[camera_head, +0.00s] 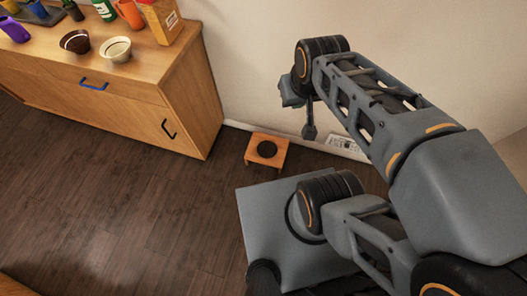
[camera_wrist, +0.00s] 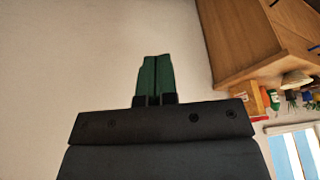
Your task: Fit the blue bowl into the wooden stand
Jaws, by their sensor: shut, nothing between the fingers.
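A small wooden stand (camera_head: 281,151) with a dark round opening or inset in its top is on the floor by the wall, right of the cabinet. I see no blue bowl in either view. A dark brown bowl (camera_head: 75,41) and a cream bowl (camera_head: 116,49) with a dark band are side by side on the counter. My gripper (camera_head: 309,131) hangs by the wall, above and right of the stand in the head view. In the wrist view its green fingers (camera_wrist: 153,78) are shut together with nothing between them, against a plain wall.
The wooden cabinet (camera_head: 180,96) has a blue drawer handle and a dark door handle. A purple cup (camera_head: 14,29), a green bottle (camera_head: 104,10), an orange cup (camera_head: 129,13) and a tan box (camera_head: 161,20) stand on its counter. The dark wood floor before it is clear.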

